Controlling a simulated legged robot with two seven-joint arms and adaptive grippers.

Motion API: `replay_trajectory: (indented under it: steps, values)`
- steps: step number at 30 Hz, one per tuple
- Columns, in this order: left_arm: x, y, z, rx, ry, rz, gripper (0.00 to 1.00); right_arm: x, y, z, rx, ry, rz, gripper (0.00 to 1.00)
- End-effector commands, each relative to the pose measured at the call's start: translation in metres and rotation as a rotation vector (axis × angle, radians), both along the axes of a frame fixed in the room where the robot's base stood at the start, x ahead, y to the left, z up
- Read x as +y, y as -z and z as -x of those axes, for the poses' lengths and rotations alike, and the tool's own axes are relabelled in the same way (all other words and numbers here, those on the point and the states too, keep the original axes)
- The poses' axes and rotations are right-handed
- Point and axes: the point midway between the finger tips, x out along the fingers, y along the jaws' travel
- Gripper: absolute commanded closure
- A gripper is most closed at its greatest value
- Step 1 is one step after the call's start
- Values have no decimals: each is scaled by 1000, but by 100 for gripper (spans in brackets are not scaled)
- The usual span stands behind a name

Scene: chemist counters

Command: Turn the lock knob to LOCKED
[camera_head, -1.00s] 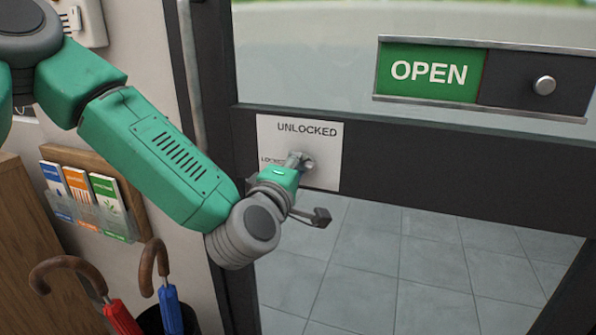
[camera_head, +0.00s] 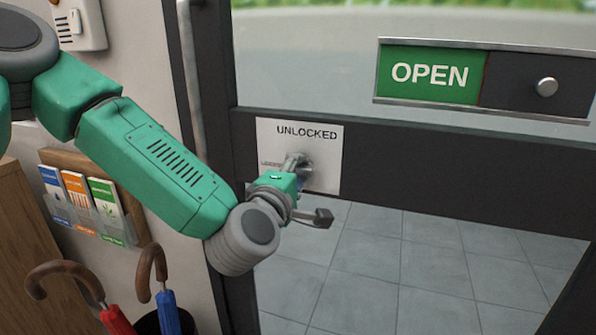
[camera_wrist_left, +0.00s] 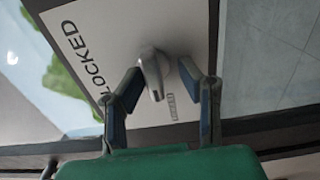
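The lock knob (camera_wrist_left: 154,75) is a grey metal lever on a white plate (camera_head: 329,135) on the door's dark rail. The plate reads UNLOCKED along its top; a smaller label at its left is partly hidden. In the head view the knob lies largely behind my left gripper (camera_head: 302,166). In the left wrist view the two fingers of my left gripper (camera_wrist_left: 168,95) stand apart, one on each side of the knob. Gaps show beside the lever, and I see no firm grip. My right gripper is not in view.
An OPEN sign (camera_head: 430,75) with a slider knob (camera_head: 546,87) is above right on the door glass. A vertical door handle (camera_head: 190,80) is left of the plate. Leaflets (camera_head: 106,198) and umbrellas (camera_head: 168,310) are at lower left.

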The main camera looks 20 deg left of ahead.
Motion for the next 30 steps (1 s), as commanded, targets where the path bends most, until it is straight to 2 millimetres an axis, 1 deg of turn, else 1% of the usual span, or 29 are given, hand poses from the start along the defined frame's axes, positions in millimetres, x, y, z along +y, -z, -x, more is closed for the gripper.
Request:
replay_trajectory:
  steps: [11, 14, 21, 24, 27, 30]
  values:
    - [0, -3, 3, -6, -1, 0, 67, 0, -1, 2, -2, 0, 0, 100]
    - [0, -3, 13, -5, 1, 0, 67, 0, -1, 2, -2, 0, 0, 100]
    - [2, -2, 53, -4, 1, 0, 67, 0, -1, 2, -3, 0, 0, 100]
    - [2, -1, 65, -3, 0, 0, 67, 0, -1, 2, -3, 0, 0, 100]
    - [3, -1, 72, -3, -1, 1, 67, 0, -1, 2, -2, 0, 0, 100]
    - [3, -1, 75, -3, -1, 1, 67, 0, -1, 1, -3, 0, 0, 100]
